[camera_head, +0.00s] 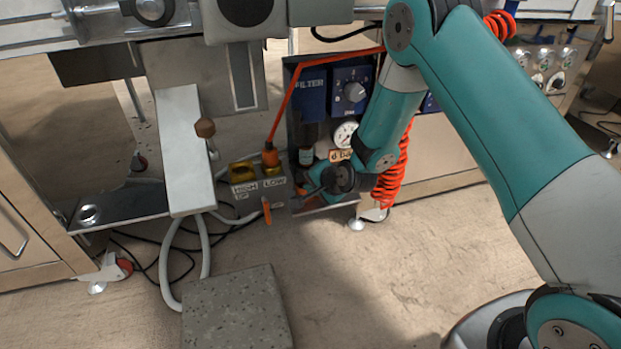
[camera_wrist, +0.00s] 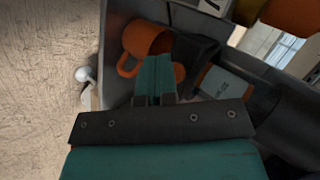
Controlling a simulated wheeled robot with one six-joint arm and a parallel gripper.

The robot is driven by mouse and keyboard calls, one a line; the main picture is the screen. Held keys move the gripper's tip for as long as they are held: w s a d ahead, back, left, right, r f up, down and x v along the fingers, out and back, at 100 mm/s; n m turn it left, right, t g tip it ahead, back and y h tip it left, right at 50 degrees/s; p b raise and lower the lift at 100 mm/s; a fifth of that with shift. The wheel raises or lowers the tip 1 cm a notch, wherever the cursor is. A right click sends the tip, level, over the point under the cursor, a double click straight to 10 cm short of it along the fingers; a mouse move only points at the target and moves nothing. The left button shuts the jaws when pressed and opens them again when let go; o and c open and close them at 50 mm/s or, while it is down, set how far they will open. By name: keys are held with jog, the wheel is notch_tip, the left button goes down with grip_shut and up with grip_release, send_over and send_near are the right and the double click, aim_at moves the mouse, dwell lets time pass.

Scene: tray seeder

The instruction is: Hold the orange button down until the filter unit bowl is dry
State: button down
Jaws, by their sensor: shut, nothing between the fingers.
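The blue filter unit (camera_head: 311,88), lettered "FILTER", hangs under the machine in the head view. Its dark bowl (camera_head: 307,135) is below it; I cannot tell whether liquid is in it. In the wrist view a dark cylinder with a pale label (camera_wrist: 217,84), probably the bowl, lies right of my fingers. My gripper (camera_wrist: 158,62) is shut and empty, its teal fingertips together. A small orange piece (camera_wrist: 180,73), possibly the button, shows just right of the fingertips, partly hidden by them. I cannot tell whether they touch it. In the head view my gripper (camera_head: 325,180) is below the bowl.
An orange cup (camera_wrist: 146,39) stands just beyond my fingertips, beside a grey panel wall. A gauge (camera_head: 346,134) and a knob (camera_head: 355,92) are near my arm. A red coiled hose (camera_head: 391,179) hangs behind it.

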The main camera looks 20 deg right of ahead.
jog(key=shift+s, duration=0.6)
jog(key=shift+s+p, duration=0.5)
jog(key=shift+s, duration=2.05)
